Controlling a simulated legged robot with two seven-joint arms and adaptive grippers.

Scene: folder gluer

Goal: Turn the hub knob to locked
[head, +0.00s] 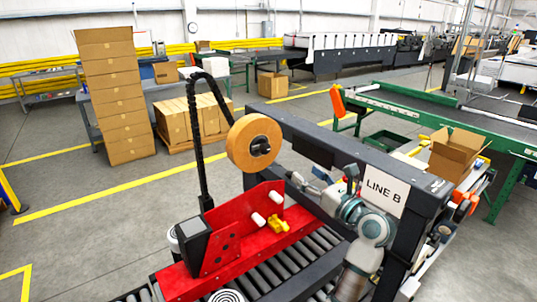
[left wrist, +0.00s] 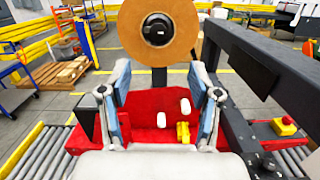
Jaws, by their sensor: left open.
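The hub knob (head: 260,146) is a small black piece at the centre of the tan tape roll (head: 240,150), which stands above the red tape head (head: 225,250). In the left wrist view, the hub knob (left wrist: 158,29) faces me near the top, with a pale mark on it. I cannot tell its lock setting. My left gripper (head: 312,184) is right of and below the roll in the head view. In the left wrist view, its fingers (left wrist: 160,68) are spread with nothing between them, and the knob appears beyond and above the tips. My right gripper is not in view.
A dark frame beam with a LINE B sign (head: 384,192) runs close to my left arm. Two white rollers and a yellow knob (head: 279,226) are on the red plate. A black cable arches behind the roll. Conveyor rollers (head: 290,262) lie below. A red stop button (left wrist: 285,126) sits at right.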

